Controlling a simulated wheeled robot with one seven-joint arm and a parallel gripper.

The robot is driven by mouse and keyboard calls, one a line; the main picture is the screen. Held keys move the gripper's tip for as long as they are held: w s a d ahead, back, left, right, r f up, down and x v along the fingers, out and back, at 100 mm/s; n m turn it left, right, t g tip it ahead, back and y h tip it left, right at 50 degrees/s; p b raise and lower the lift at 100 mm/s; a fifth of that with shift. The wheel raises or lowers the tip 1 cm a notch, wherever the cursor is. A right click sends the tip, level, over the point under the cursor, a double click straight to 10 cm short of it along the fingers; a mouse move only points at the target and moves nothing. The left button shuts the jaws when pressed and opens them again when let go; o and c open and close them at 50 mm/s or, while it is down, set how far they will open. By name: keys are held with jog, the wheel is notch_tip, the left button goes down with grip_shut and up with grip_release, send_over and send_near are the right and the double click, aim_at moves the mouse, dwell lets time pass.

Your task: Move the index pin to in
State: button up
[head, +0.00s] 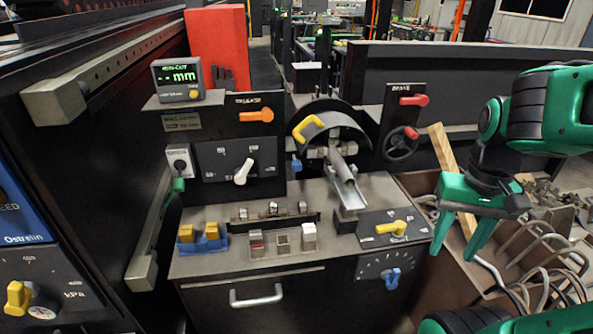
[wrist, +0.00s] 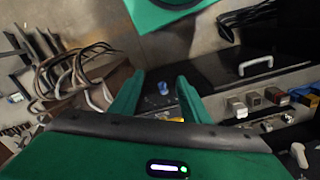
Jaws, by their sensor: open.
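No part in view carries a readable index pin label, so I cannot tell for certain which it is. A small blue knob (head: 296,164) sticks out beside the grey chuck assembly (head: 335,140), left of the metal trough (head: 347,185), and may be the pin. Whether it is in or out is too small to tell. My gripper (head: 461,240) points down with its green fingers apart and empty, right of the console and well away from that knob. In the wrist view, my gripper (wrist: 160,80) has a blue dial knob (wrist: 163,88) showing beyond its fingertips.
A yellow lever (head: 392,228) and the blue dial knob (head: 392,278) are on the console's right. A handwheel (head: 401,143) and red lever (head: 414,100) stand behind. A bin of bent metal rods (head: 540,250) lies at right. A yellow handle (head: 307,128) sits on the chuck guard.

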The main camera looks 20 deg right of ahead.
jog(key=shift+c, duration=0.3)
jog(key=shift+s+r, duration=0.2)
jog(key=shift+s, duration=0.1)
jog(key=c, duration=0.6)
jog(key=w+n, duration=0.2)
jog(key=w, duration=0.1)
jog(key=w+n+t, duration=0.1)
jog(key=w, duration=0.2)
jog(key=w+n, duration=0.2)
jog(key=w, duration=0.1)
jog(key=shift+a+r+n+t, duration=0.1)
jog(key=shift+a+n+t, duration=0.2)
jog(key=shift+a, duration=0.05)
grip_shut()
jog(key=n+t+y, duration=0.4)
jog(key=n+t, duration=0.1)
jog(key=n, duration=1.1)
send_near(296, 164)
notch_tip(296, 164, down, 7)
jog(key=s+a, duration=0.2)
jog(key=a, duration=0.1)
jog(key=shift+w+d, duration=0.2)
jog(key=shift+w, duration=0.8)
jog(key=shift+w+d, duration=0.15)
jog(key=shift+w, duration=0.85)
